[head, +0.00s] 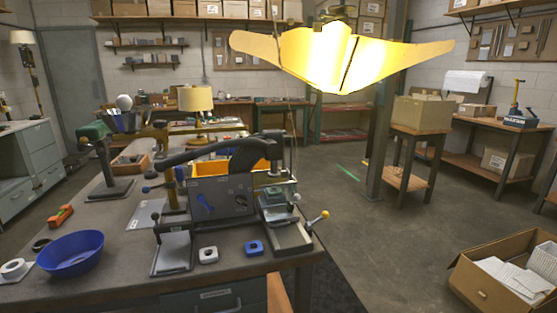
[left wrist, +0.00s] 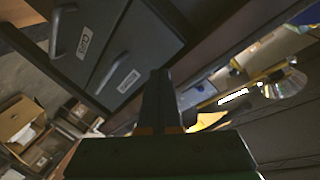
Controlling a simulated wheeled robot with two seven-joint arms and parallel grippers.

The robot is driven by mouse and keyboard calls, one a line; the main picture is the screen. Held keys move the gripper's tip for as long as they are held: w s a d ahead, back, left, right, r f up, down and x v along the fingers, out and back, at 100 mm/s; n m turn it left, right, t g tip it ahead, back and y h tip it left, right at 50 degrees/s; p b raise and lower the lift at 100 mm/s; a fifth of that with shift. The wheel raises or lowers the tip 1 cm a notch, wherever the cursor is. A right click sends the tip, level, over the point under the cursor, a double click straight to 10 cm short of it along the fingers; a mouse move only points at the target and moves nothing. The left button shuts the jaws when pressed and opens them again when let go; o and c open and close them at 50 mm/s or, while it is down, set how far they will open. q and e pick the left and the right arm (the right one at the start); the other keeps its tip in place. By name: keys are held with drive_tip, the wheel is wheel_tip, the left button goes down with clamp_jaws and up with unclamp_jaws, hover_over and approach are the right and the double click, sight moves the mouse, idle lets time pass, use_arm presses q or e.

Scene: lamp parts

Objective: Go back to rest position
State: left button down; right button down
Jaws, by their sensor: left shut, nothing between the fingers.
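My left gripper (left wrist: 158,100) shows in the left wrist view as two dark fingers pressed together, with nothing between them. It points toward dark drawer fronts with handles and white labels (left wrist: 128,81). No clear gripper shape shows in the head view; a small orange-brown piece at the bottom edge cannot be made out. My right gripper is in neither view. On the workbench (head: 110,280) stand a black lever press (head: 222,152) and a grey panel with a blue mark (head: 220,197).
A glowing yellow lamp (head: 340,58) hangs above. An open cardboard box (head: 480,285) lies at the right. The floor between is clear.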

use_arm(q)
drive_tip(key=s+d+f+n+g+p, duration=0.15)
drive_tip(key=s+f+g, duration=0.25)
drive_tip(key=s+f, duration=0.5)
drive_tip(key=s+d+f+n+g+p, duration=0.1)
drive_tip(key=s+d+f+n+g, duration=0.2)
drive_tip(key=s+f, duration=0.65)
drive_tip(key=s+d+f+n+g, duration=0.1)
drive_tip(key=s+f+g, duration=0.3)
drive_tip(key=s, duration=0.7)
drive_tip(key=s+d+f+g+p, duration=0.1)
drive_tip(key=s+d+f+g, duration=0.2)
drive_tip(key=s, duration=0.8)
drive_tip(key=shift+s+d+f+n+g+p, duration=0.15)
drive_tip(key=shift+s+f+n+g+p, duration=0.2)
drive_tip(key=shift+f+g, duration=0.4)
drive_tip(key=shift+f, duration=0.15)
